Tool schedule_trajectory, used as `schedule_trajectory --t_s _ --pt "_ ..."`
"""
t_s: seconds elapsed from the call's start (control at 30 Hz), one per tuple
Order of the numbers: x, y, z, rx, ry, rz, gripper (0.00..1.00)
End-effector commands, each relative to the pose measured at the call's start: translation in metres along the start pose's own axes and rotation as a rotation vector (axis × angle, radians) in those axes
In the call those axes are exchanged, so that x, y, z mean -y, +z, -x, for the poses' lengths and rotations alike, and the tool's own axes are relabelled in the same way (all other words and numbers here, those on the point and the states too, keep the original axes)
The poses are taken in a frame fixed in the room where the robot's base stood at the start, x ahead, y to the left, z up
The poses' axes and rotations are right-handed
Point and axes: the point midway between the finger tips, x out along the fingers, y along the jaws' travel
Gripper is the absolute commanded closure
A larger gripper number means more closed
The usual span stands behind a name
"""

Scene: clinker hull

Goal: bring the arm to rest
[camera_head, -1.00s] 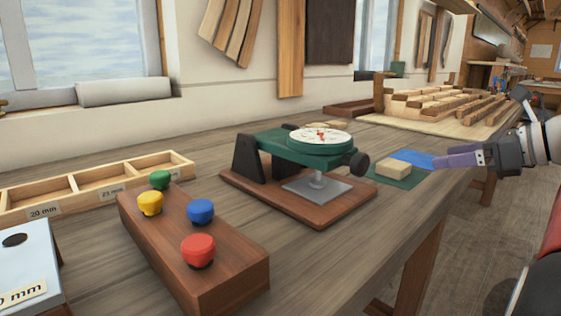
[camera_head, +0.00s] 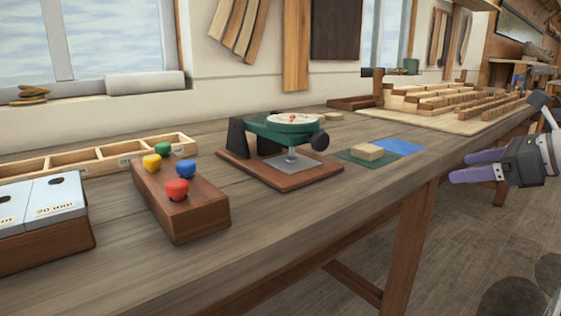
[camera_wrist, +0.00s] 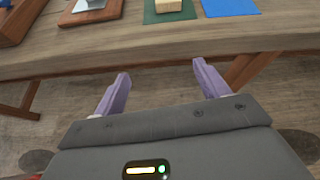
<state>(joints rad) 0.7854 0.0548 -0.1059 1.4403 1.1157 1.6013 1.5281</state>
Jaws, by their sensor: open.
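My gripper (camera_head: 474,168) is at the right of the head view, held out beyond the bench's front edge. Its two purple fingers are apart with nothing between them. In the wrist view my gripper (camera_wrist: 160,92) also shows open and empty, pointing toward the bench edge. The wooden bench (camera_head: 300,215) runs along the wall. A pale wooden block (camera_head: 367,152) rests on a green mat (camera_head: 350,158) beside a blue mat (camera_head: 400,146), clear of my fingers. The block (camera_wrist: 168,5) is partly cut off at the top of the wrist view.
A dial gauge stand (camera_head: 290,135), a block with coloured knobs (camera_head: 180,205), a divided wooden tray (camera_head: 90,160) and labelled boxes (camera_head: 40,205) stand on the bench. A stepped wooden assembly (camera_head: 440,100) is at the back right. Open floor lies in front of the bench.

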Motion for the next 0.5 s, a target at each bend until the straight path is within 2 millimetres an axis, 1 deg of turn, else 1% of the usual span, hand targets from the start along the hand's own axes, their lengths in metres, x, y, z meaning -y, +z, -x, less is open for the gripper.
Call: schedule_trajectory --t_s 0.03,0.17,0.27,0.37,0.47,0.5 --pt "-0.008 0.0 -0.006 -0.02 0.006 0.035 0.26" --pt "-0.031 -0.006 -0.025 -0.08 0.028 0.148 0.26" --pt "-0.054 -0.013 -0.041 -0.14 0.055 0.27 0.26" --pt "-0.084 -0.024 -0.057 -0.212 0.096 0.427 0.26" --pt "-0.12 -0.04 -0.074 -0.293 0.158 0.637 0.26" --pt "-0.138 -0.05 -0.08 -0.331 0.192 0.742 0.26"
